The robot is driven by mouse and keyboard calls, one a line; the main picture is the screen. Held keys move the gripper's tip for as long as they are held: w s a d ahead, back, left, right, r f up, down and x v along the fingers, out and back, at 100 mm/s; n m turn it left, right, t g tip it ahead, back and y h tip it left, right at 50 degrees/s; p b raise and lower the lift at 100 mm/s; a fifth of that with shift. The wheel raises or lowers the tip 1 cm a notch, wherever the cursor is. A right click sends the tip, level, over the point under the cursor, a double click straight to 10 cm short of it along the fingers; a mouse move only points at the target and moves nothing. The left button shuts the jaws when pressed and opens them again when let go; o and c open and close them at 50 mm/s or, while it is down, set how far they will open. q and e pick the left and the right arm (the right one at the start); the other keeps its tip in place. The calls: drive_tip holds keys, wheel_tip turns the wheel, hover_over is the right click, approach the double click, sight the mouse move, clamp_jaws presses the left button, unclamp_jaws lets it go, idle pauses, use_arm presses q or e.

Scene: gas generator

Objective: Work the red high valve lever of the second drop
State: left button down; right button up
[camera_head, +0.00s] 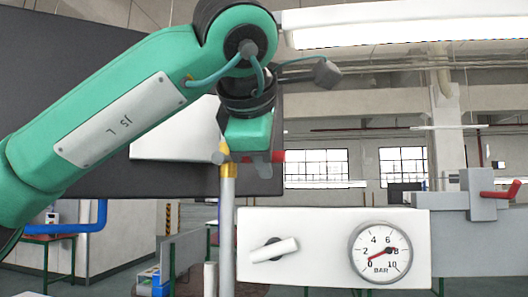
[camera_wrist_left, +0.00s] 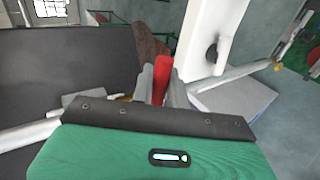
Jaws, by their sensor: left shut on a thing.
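My left gripper (camera_head: 250,155) hangs down from the green arm in the head view, at the top of an upright silver pipe (camera_head: 228,215) with a yellow band. A red lever (camera_head: 277,156) shows just right of the gripper, partly hidden by it. In the left wrist view, the red lever (camera_wrist_left: 161,78) lies between the two grey fingers (camera_wrist_left: 161,90), which are shut on it. The valve body behind the gripper is mostly hidden. My right gripper is in neither view.
A white panel (camera_head: 330,225) with a round gauge (camera_head: 380,253) and a white knob (camera_head: 273,250) stands right of the pipe. Another red lever (camera_head: 501,190) sits on a grey block (camera_head: 479,195) at far right. A dark board (camera_head: 60,100) is behind my arm.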

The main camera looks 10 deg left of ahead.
use_arm(q)
drive_tip(key=shift+f, duration=0.15)
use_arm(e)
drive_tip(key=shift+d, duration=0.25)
use_arm(q)
drive_tip(key=c, duration=1.4)
unclamp_jaws()
drive_tip(key=shift+d, duration=0.1)
drive_tip(key=shift+c, duration=0.2)
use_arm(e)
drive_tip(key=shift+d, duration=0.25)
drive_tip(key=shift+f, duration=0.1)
